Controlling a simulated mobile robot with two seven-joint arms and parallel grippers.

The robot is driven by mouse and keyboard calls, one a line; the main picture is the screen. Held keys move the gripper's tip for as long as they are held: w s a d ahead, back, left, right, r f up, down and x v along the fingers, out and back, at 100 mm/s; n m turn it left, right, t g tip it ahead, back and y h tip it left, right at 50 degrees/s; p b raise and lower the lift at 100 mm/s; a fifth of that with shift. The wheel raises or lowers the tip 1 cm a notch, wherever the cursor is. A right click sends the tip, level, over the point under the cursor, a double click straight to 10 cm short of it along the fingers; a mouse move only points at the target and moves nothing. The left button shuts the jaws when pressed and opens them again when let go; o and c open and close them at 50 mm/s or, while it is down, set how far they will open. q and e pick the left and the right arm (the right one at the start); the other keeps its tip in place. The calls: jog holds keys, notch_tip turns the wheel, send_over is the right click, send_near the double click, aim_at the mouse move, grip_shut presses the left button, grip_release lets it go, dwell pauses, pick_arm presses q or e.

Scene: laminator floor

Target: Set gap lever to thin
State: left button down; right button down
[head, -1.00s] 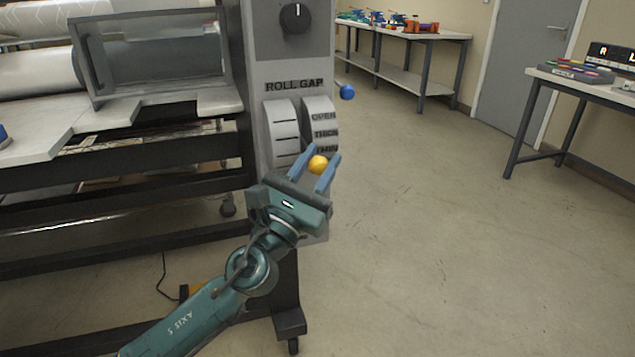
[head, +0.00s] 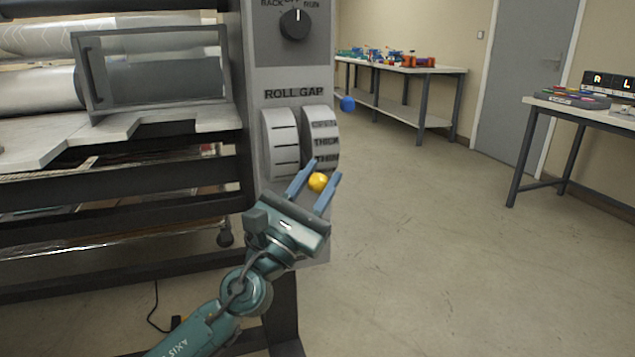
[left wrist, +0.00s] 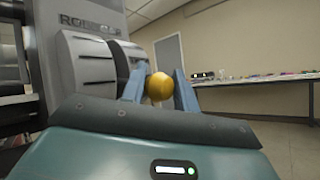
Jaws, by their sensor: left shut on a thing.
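The ROLL GAP panel (head: 294,93) has two curved scale plates. The right plate (head: 322,118) reads OPEN, THICK and THIN from top to bottom. A yellow ball knob (head: 318,182), which appears to be the gap lever's, sits just below the THIN label in the head view. My left gripper (head: 324,170) is shut on the yellow knob, with one blue finger on each side. In the left wrist view the knob (left wrist: 159,86) sits between the fingers. The lever's stem is mostly hidden. My right gripper is in neither current view.
A dark rotary knob (head: 294,24) is above the scales. A blue ball (head: 347,104) sticks out right of the panel. The laminator's rollers and guard frame (head: 150,70) are at left. Two tables stand right, one at the back (head: 440,71). Open floor lies between.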

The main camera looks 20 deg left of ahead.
pick_arm(q)
jog(key=c, duration=1.1)
grip_release()
jog(key=shift+w, duration=0.1)
jog(key=b+v, duration=0.5)
jog(key=v, duration=0.8)
pick_arm(e)
jog(key=shift+w+a+r+t+y, duration=0.1)
jog(key=shift+a+r+t+y, duration=0.1)
jog(key=shift+a+t+y, duration=0.45)
pick_arm(q)
jog(key=shift+f, duration=0.1)
